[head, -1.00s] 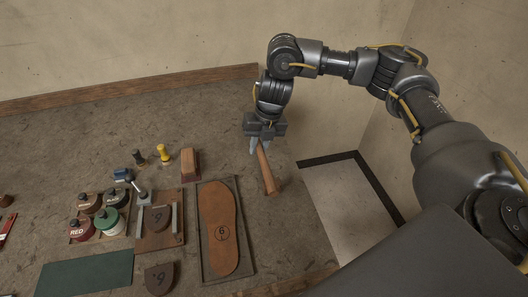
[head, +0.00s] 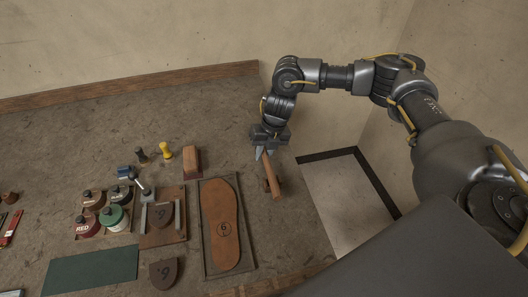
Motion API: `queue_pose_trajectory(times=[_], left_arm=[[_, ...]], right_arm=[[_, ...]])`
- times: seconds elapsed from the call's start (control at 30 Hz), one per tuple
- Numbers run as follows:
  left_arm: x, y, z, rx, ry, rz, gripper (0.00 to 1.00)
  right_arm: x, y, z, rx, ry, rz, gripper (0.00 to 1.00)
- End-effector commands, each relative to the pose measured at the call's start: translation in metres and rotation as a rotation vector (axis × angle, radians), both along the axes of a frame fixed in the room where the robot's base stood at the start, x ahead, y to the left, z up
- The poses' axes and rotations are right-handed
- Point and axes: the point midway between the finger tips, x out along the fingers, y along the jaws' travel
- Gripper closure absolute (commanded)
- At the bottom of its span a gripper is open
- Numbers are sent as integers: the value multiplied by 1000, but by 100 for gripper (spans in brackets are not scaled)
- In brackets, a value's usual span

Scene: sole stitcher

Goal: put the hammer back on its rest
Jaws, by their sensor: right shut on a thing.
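The hammer (head: 271,176) shows as a brown wooden handle slanting down toward the right side of the bench; its head is hard to make out. My right gripper (head: 264,154) points down and is shut on the upper end of the handle. A small dark brown piece shows beside the lower handle; I cannot tell whether it is the hammer's head or part of a rest. I cannot tell whether the hammer touches the bench. No rest is clearly recognisable. My left gripper is not in view.
A sole in a tray (head: 206,270) lies left of the hammer. Further left are a brown block (head: 192,160), a yellow-handled tool (head: 163,151), a clamp fixture (head: 179,220), several thread pots and a green mat (head: 92,269). The bench's right edge is close to the hammer.

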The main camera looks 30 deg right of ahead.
Motion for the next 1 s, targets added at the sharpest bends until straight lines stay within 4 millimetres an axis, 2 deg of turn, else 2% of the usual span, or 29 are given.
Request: queue_pose_trajectory(times=[0.03,0.07,0.2,0.47,0.63,0.77,1.0], left_arm=[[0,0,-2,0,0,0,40],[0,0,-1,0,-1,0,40],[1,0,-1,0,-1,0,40],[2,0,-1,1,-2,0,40],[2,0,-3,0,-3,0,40],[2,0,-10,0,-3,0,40],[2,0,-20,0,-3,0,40]], right_arm=[[0,0,-2,1,0,0,100],[0,0,-2,0,0,0,78],[0,0,-2,0,0,0,60],[0,0,-1,-1,0,0,59],[0,-2,9,0,-2,-1,59],[-1,-8,31,0,-4,0,59],[-4,-19,82,-1,-4,0,59]])
